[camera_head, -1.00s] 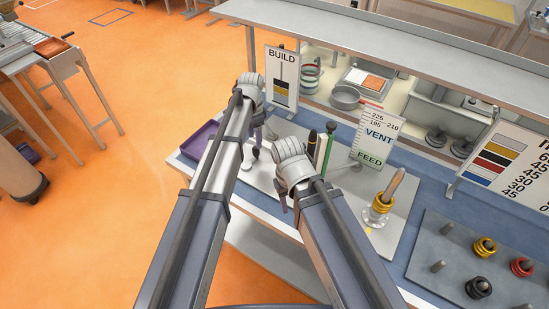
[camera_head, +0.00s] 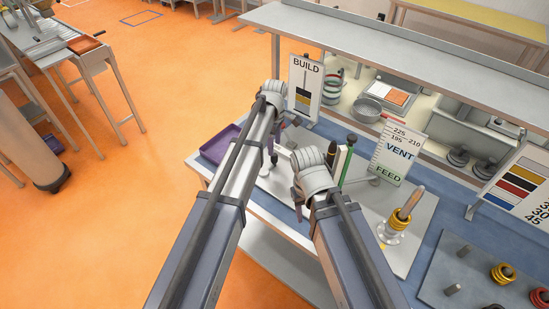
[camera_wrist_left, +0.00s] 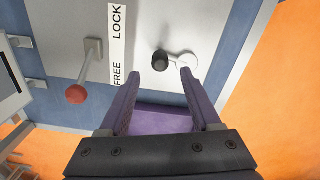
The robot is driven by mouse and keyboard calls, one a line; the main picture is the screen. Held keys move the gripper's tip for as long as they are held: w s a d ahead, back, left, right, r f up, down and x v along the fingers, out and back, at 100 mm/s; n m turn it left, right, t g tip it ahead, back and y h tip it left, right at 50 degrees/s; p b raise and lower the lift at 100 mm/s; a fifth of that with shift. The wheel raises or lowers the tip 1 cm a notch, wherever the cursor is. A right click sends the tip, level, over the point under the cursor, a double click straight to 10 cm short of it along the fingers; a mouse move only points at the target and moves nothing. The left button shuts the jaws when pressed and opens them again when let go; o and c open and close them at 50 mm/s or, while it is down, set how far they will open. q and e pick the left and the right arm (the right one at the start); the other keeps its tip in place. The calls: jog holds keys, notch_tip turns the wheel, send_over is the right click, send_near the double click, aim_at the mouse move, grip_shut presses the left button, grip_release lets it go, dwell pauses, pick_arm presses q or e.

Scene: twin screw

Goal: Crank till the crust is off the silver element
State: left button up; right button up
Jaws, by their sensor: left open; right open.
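A crank with a black knob (camera_wrist_left: 160,61) and a short silver arm (camera_wrist_left: 183,60) sits on a grey plate in the left wrist view. My left gripper (camera_wrist_left: 160,72) is open, with its purple fingers on either side and just short of the crank; I see nothing held. In the head view my left gripper (camera_head: 271,157) is over the left part of the bench plate, partly hidden by its arm. My right gripper (camera_head: 299,210) is open and empty near the plate's front edge. I cannot make out the silver element or any crust on it.
A red-knobbed lever (camera_wrist_left: 76,94) stands beside a FREE/LOCK strip (camera_wrist_left: 117,45). A purple tray (camera_head: 220,144) lies at the bench's left end. A VENT/FEED card (camera_head: 399,150) and a post with gold rings (camera_head: 399,221) stand to the right. A shelf (camera_head: 400,45) runs behind.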

aim_at(275, 154)
pick_arm(q)
jog(key=n, duration=0.6)
jog(key=shift+n, duration=0.3)
jog(key=n, duration=0.4)
notch_tip(275, 154, down, 8)
jog(key=b, duration=0.7)
jog(key=shift+b, duration=0.4)
pick_arm(e)
notch_tip(275, 154, down, 8)
jog(key=shift+r, duration=0.1)
pick_arm(q)
jog(key=shift+r, duration=0.1)
jog(key=shift+c, duration=0.3)
grip_shut()
